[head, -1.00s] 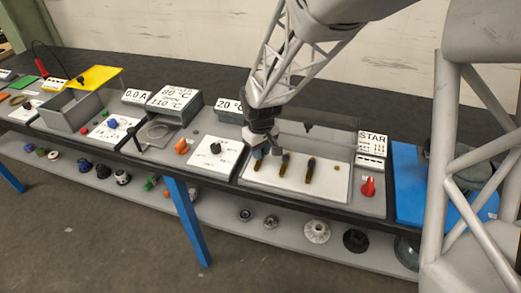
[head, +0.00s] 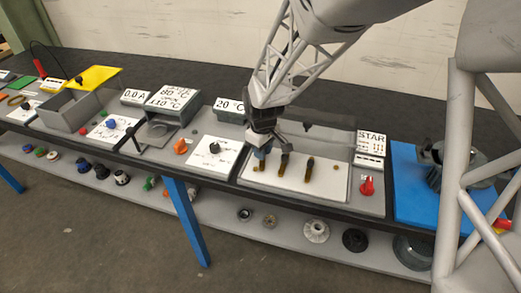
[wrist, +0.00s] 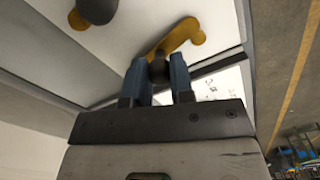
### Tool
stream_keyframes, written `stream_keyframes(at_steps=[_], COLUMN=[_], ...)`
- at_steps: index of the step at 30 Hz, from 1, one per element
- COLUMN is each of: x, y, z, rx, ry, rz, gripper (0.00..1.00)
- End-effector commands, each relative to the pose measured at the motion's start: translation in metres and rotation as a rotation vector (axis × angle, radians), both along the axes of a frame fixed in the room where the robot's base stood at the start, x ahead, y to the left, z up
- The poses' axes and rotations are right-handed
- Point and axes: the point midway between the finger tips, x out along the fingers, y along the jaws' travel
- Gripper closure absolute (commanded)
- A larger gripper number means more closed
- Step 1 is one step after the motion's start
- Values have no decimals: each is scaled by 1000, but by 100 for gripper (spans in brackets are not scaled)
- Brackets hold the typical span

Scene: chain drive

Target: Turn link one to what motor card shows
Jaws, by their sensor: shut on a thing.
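My gripper (head: 261,155) is over the left end of the white link panel (head: 320,190). In the wrist view its two blue fingers (wrist: 159,78) are shut on the dark knob (wrist: 157,68) of a brass link (wrist: 181,36). This is the leftmost link, which I take as link one. The brass strip runs at a slant from the knob to a stud. The two other links, the middle one (head: 284,164) and the right one (head: 309,169), have dark handles. The motor card (head: 371,138) reads "STAR" above a small drawing, too small to read.
A red rotary knob (head: 367,186) is right of the panel. A dial plate with a black knob (head: 214,148) is to the left. A clear-looking guard stands behind the links. A blue mat (head: 408,205) with a grey machine lies at the right.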

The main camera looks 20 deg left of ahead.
Motion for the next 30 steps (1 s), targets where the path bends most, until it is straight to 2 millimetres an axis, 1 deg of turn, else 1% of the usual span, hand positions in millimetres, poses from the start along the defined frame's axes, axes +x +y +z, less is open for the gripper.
stream_keyframes(at_steps=[14,30], x=[8,25], y=[-16,-28], z=[1,1], rx=[1,0], ry=[-1,-1], rz=[439,952], gripper=[100,100])
